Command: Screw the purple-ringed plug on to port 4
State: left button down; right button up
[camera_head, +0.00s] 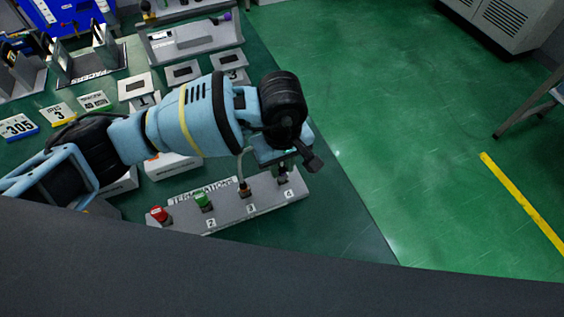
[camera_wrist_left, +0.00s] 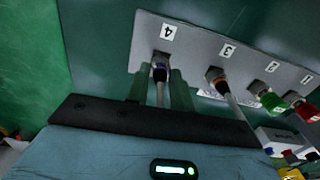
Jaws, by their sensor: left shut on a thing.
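The grey terminations block (camera_head: 225,215) has numbered ports, and label 4 is at its right end. My left gripper (camera_head: 283,165) is above that end, pointing down. In the left wrist view, the gripper (camera_wrist_left: 160,88) is shut on the purple-ringed plug (camera_wrist_left: 160,72), with a green finger on either side. The plug's tip is at port 4 (camera_wrist_left: 162,58), in line with it and seemingly touching; I cannot tell how deep it sits. A cable runs back from the plug between the fingers. In the head view my arm partly hides the plug. My right gripper is not in view.
Port 3 holds another cabled plug (camera_wrist_left: 216,76). A green cap (camera_head: 203,201) and a red cap (camera_head: 158,214) sit on ports 2 and 1. Labelled stands and boxes crowd the table behind my arm. The green floor at right is mostly clear.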

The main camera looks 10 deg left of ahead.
aim_at(282, 166)
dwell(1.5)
pick_arm(q)
jog(key=shift+f+b, duration=0.4)
jog(key=shift+f, duration=0.15)
dwell(0.5)
jog(key=c, duration=1.1)
grip_release()
jog(key=shift+c, duration=0.2)
notch_tip(282, 166, up, 8)
jog(key=shift+f, duration=0.1)
